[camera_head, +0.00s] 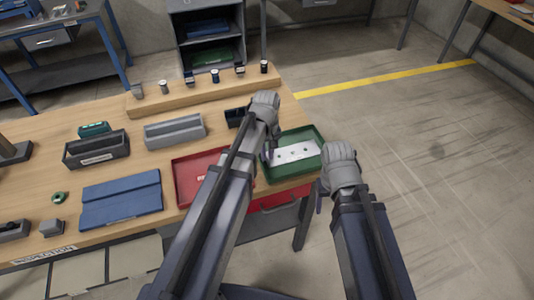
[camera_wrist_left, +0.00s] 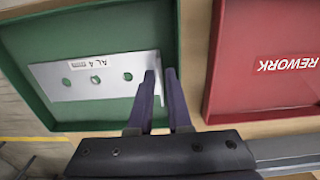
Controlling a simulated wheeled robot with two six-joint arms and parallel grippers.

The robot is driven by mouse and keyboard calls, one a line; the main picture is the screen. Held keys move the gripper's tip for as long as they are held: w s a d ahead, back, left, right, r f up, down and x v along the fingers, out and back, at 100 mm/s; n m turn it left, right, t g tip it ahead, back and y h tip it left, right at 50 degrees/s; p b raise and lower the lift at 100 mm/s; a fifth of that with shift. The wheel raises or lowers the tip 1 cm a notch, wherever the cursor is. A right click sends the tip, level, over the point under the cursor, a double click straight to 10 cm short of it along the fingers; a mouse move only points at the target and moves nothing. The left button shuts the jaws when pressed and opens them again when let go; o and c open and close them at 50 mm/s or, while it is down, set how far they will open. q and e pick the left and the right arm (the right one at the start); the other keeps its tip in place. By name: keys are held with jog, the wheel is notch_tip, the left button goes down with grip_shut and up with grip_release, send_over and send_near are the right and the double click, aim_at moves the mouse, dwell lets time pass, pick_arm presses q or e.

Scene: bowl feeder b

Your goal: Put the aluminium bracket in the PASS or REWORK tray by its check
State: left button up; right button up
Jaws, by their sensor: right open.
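The aluminium bracket (camera_head: 296,152) is a pale plate with a row of holes, inside the green tray (camera_head: 310,133). My left gripper (camera_head: 268,154) reaches down at the bracket's end. In the left wrist view its fingers (camera_wrist_left: 160,78) stand close on either side of the bracket's raised end and appear shut on it. The red tray (camera_head: 180,170) reads REWORK and is empty where visible; it is also in the left wrist view (camera_wrist_left: 262,95). My right gripper (camera_head: 320,198) is open and empty, beside the table.
A wooden rail (camera_head: 204,92) with several small parts runs along the back. Open floor lies to the right.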

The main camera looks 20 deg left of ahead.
pick_arm(q)
notch_tip(320, 180, up, 13)
jog(key=p, duration=1.3)
jog(key=s+d+m+y, duration=0.1)
jog(key=s+d+m, duration=0.9)
jog(key=s, duration=0.4)
jog(key=shift+s+d+f+m, duration=0.15)
jog(key=shift+d+f+m, duration=0.05)
jog(key=shift+d+m, duration=0.1)
jog(key=shift+b, duration=0.3)
notch_tip(320, 180, down, 6)
jog(key=b, duration=0.6)
